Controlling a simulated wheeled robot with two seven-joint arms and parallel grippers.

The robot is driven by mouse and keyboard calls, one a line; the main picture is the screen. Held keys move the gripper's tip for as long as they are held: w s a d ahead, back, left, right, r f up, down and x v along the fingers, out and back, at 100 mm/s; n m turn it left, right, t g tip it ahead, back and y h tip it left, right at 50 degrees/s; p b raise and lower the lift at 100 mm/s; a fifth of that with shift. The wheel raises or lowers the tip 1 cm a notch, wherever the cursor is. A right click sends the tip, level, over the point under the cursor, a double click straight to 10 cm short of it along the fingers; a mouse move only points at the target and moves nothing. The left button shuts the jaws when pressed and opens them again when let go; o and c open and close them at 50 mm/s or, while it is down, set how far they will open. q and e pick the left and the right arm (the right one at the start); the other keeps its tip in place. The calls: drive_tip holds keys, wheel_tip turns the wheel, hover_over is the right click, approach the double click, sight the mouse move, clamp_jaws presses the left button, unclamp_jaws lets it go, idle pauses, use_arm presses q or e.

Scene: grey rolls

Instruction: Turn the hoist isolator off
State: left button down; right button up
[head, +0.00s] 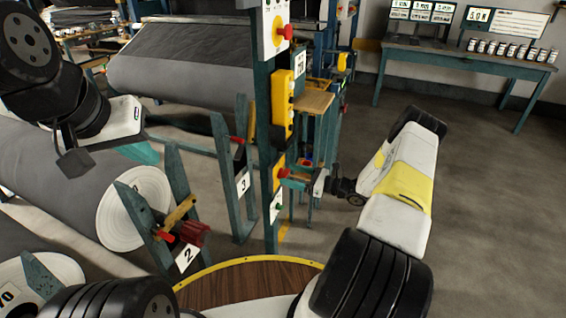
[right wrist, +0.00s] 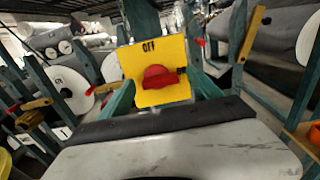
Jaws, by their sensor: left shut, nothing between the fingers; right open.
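The hoist isolator is a yellow plate (head: 279,181) with a red handle (head: 284,173), low on a teal post. In the right wrist view its yellow plate (right wrist: 144,55) faces me, with "OFF" at the top. The red handle (right wrist: 157,78) lies roughly horizontal; dark lettering at its right is unreadable. My right gripper (head: 308,179) is open, just right of the handle in the head view. In the wrist view its fingers appear either side of the handle; whether they touch it is unclear. My left gripper (head: 72,163) is shut and empty, at the far left.
Above the isolator are a yellow pendant (head: 283,105) and a red button (head: 285,32). Large grey rolls (head: 45,170) and teal stands marked 2 and 3 stand left. A bench (head: 455,58) with small jars stands back right. Floor at right is clear.

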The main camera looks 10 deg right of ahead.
drive_tip(key=c, duration=1.4)
drive_tip(key=shift+n, duration=0.3)
drive_tip(key=n, duration=0.3)
drive_tip(key=shift+s, duration=0.1)
drive_tip(key=n, duration=0.5)
drive_tip(key=shift+s+r, duration=0.1)
drive_tip(key=n, duration=0.4)
drive_tip(key=shift+s+a, duration=0.1)
drive_tip(key=n, duration=0.5)
drive_tip(key=shift+s+a, duration=0.1)
drive_tip(key=shift+s, duration=0.05)
drive_tip(key=shift+n, duration=0.3)
